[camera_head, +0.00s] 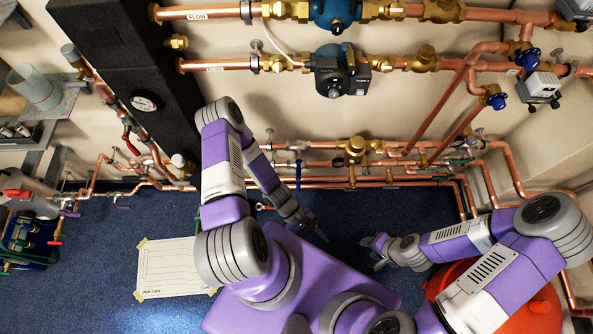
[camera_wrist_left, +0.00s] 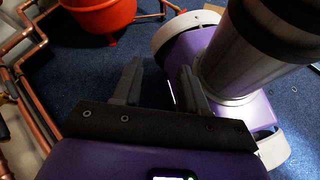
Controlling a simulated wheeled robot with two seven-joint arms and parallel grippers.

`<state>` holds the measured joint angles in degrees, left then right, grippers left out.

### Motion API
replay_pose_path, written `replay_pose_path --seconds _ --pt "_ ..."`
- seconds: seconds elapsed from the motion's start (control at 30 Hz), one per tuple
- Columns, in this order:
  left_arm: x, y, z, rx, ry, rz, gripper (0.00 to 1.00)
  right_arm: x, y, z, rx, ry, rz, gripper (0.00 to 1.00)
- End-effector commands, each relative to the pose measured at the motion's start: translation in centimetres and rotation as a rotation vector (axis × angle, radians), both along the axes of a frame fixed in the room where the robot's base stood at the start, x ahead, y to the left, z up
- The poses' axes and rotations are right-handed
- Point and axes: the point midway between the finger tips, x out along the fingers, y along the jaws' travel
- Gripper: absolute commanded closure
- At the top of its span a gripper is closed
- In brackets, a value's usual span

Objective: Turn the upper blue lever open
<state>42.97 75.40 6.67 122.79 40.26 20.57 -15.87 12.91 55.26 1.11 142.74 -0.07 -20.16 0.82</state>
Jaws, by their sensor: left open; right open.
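A thin blue lever (camera_head: 298,174) points straight down at the lower copper pipes on the back wall in the head view. I cannot tell whether a second blue lever is near it. My left gripper (camera_head: 312,228) is just below and right of this lever in the picture, apart from it. In the left wrist view the left gripper (camera_wrist_left: 160,78) is open, with nothing between its fingers. The blue lever does not show in that view. My right gripper (camera_head: 373,255) is further right over the floor, open and away from the pipes.
Copper pipes (camera_head: 330,185) run along the wall's foot. Blue round valve handles (camera_head: 527,59) are at the upper right. A red tub (camera_head: 540,308) stands at the lower right and shows in the left wrist view (camera_wrist_left: 98,16). A white sheet (camera_head: 172,268) lies on the blue floor.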

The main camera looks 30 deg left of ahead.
Motion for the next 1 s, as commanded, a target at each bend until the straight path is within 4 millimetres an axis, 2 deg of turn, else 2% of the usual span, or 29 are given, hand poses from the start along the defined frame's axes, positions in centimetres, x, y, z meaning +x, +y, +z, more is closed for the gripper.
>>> replay_pose_path --seconds 0.07,0.17,0.2,0.27,0.3,0.4,0.5,0.6,0.67,1.0 --pt "2.6 -0.8 -0.7 -0.185 0.093 0.283 0.58 0.0 0.0 -0.5 0.000 0.000 0.000 0.57" --pt "7.7 0.9 -1.3 -0.400 0.122 0.665 0.58 0.0 0.0 -0.8 0.000 0.000 0.000 0.57" --pt "9.6 2.4 -1.8 -0.471 0.110 0.821 0.58 0.0 0.0 -0.9 0.000 0.000 0.001 0.57" --pt "12.0 5.5 -2.7 -0.555 0.074 1.045 0.58 0.0 0.0 -1.1 0.000 -0.001 0.001 0.57" --pt "13.1 7.8 -3.5 -0.595 0.043 1.184 0.58 0.0 0.0 -1.2 0.000 -0.001 0.001 0.57" --pt "14.3 13.2 -5.2 -0.652 -0.044 1.473 0.58 0.0 0.0 -1.4 0.000 -0.001 0.001 0.57" --pt "14.2 17.2 -6.5 -0.667 -0.116 1.665 0.58 0.0 0.0 -1.5 0.000 -0.001 0.001 0.57" --pt "14.1 19.2 -7.1 -0.668 -0.157 1.759 0.58 0.1 0.0 -1.5 0.000 -0.001 0.001 0.57" --pt "14.4 19.6 -7.2 -0.669 -0.168 1.778 0.58 0.0 0.0 -1.7 0.000 -0.001 0.001 0.57" --pt "19.4 19.4 -7.3 -0.669 -0.167 1.777 0.58 0.1 0.0 -3.0 0.000 -0.001 0.001 0.57"
